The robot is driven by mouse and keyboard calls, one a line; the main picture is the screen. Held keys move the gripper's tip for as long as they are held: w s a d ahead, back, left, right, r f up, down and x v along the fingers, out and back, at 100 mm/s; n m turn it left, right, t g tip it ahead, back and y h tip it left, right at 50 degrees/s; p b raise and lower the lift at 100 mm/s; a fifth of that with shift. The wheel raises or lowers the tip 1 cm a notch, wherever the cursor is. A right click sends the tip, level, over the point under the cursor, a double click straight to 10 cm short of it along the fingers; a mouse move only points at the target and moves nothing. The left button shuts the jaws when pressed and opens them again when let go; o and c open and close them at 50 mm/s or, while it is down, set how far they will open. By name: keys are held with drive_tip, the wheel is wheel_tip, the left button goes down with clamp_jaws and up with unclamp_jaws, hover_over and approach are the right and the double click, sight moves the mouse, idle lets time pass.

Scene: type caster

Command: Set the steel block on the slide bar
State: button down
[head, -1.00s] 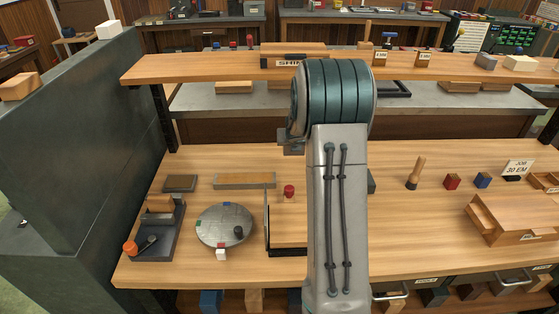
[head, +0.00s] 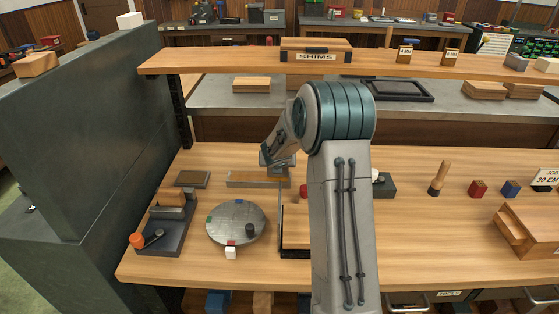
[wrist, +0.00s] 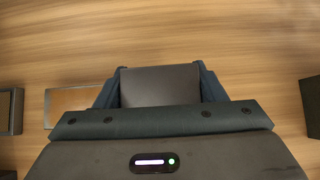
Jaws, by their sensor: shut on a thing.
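In the wrist view my gripper (wrist: 159,74) is shut on a dark grey block, the steel block (wrist: 160,88), which sits between its two fingers. The block hides what lies directly below it. In the head view my gripper (head: 277,164) is small and partly hidden by my arm, near the right end of a long flat brown strip with a grey edge (head: 250,180). This strip may be the slide bar; I cannot tell for sure. It also shows left of the gripper in the wrist view (wrist: 75,100). I cannot tell the gap between block and strip.
A dark plate (head: 193,178) lies left of the strip. A round grey disc (head: 236,222) and a dark tray with an orange knob (head: 160,240) are nearer. A red knob (head: 304,191) and dark block (head: 385,187) stand to the right. A shelf (head: 230,62) spans above.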

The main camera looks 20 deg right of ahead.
drive_tip(key=shift+f, duration=0.55)
drive_tip(key=c, duration=0.7)
unclamp_jaws()
drive_tip(key=shift+f+b, duration=0.3)
drive_tip(key=shift+c, duration=0.2)
drive_tip(key=o, duration=0.4)
drive_tip(key=shift+r, duration=0.2)
